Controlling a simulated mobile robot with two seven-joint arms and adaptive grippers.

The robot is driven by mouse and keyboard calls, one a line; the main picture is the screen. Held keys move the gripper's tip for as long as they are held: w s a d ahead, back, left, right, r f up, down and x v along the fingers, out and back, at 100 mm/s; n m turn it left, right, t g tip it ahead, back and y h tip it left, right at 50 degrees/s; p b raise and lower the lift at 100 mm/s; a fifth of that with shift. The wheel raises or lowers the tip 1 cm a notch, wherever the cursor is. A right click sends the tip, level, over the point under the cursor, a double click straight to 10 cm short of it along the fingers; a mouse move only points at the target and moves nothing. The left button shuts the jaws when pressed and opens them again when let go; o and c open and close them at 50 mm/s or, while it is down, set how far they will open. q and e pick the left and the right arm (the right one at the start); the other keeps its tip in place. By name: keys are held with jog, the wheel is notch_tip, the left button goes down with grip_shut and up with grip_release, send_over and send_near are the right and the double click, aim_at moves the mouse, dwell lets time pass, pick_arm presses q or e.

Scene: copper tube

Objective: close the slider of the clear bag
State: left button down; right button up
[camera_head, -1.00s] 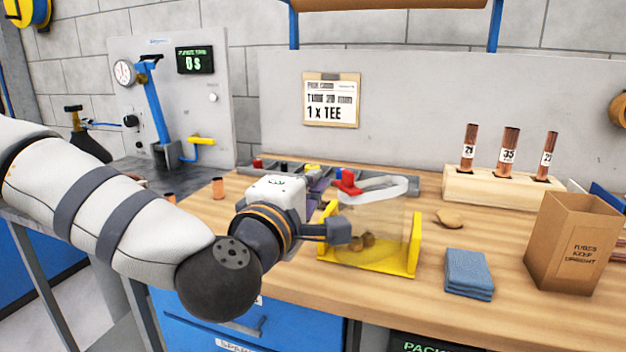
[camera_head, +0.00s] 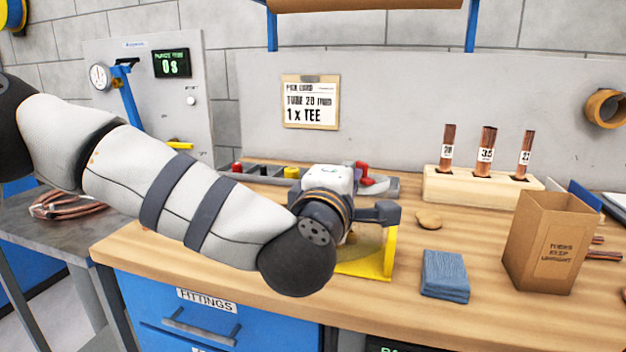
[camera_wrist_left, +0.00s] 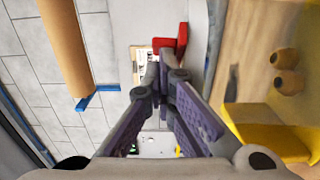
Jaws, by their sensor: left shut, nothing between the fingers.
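The clear bag stands in a yellow stand (camera_head: 389,252). In the head view my arm and gripper hide most of the bag. Its red slider (camera_head: 366,178) shows just above and behind my left gripper. It also shows in the left wrist view (camera_wrist_left: 181,43), near the fingertips but apart from them in the picture; contact cannot be told. Brown fittings (camera_wrist_left: 287,70) show inside the bag there. My left gripper (camera_head: 386,212) is shut and empty, in front of the bag's upper part. My right gripper is not in view.
A blue folded cloth (camera_head: 445,275) and an open cardboard box (camera_head: 545,245) stand to the right. A wooden block (camera_head: 475,188) holds copper tubes behind. Parts bins (camera_head: 265,175) lie behind my gripper.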

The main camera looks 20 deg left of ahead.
pick_arm(q)
jog(key=shift+w+d+f, duration=0.1)
jog(key=shift+w+d, duration=0.4)
jog(key=shift+d, duration=0.1)
jog(key=shift+a, duration=0.15)
dwell(0.8)
